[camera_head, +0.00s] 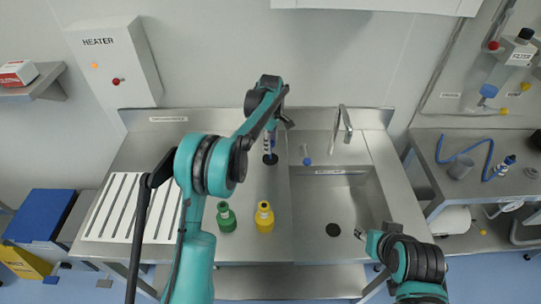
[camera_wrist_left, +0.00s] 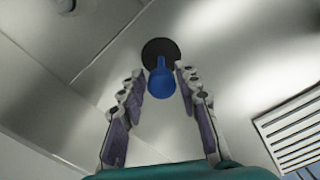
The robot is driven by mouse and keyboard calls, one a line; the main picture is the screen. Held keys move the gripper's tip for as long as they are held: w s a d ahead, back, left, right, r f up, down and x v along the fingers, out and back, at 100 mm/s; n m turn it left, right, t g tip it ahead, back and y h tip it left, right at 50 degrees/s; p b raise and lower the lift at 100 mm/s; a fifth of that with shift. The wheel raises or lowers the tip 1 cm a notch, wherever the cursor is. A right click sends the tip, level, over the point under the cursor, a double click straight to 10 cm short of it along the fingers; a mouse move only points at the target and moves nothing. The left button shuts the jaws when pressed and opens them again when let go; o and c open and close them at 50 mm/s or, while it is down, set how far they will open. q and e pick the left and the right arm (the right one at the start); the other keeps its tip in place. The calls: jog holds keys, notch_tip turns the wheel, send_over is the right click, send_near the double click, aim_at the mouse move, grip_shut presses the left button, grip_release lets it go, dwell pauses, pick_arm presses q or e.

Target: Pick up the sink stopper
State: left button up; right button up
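The sink stopper shows in the left wrist view as a black disc with a blue knob (camera_wrist_left: 161,82), lying on the steel counter. In the head view its black disc (camera_head: 271,159) is on the counter left of the sink, partly covered by my left gripper (camera_head: 268,143). My left gripper also shows in the left wrist view (camera_wrist_left: 161,76), open, pointing down, its fingers on either side of the blue knob with gaps showing. My right gripper (camera_head: 364,235) is at the sink's lower right; it is too small to tell whether it is open.
The steel sink (camera_head: 352,200) has a dark drain (camera_head: 333,230) and a tall faucet (camera_head: 343,125). A small blue-tipped part (camera_head: 307,160) stands by the sink's back left corner. A green piece (camera_head: 226,216) and a yellow piece (camera_head: 264,216) stand near the counter's front. A slotted drainboard (camera_head: 130,208) is at left.

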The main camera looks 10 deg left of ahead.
aim_at(270, 158)
pick_arm(q)
notch_tip(270, 158, down, 5)
jog(key=shift+f+b, duration=0.1)
jog(key=shift+b, duration=0.7)
jog(key=shift+s, duration=0.1)
grip_shut()
